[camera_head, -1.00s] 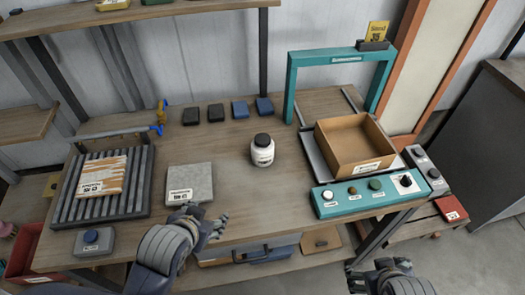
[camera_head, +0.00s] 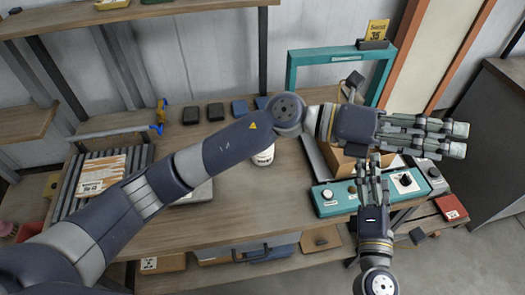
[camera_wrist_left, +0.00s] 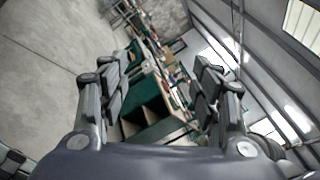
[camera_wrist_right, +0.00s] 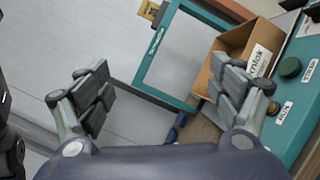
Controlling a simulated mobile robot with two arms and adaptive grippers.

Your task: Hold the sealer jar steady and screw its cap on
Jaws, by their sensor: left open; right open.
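The sealer jar (camera_head: 263,157) is a small white jar on the wooden bench, near the middle of the head view. My left forearm crosses in front of it and hides its top, so I cannot see the cap. My left gripper (camera_head: 460,138) is open and empty, stretched out to the right of the jar, above the teal machine's right side. My right gripper (camera_head: 370,166) is open and points up, in front of the teal control panel. Both are well apart from the jar. Neither wrist view shows the jar; each shows open, empty fingers.
A teal frame (camera_head: 291,74) and control panel (camera_head: 340,205) stand at the right, with a cardboard box (camera_wrist_right: 226,46) between them. A slatted rack with a striped pack (camera_head: 102,173) is at the left. The bench front centre (camera_head: 235,220) is clear.

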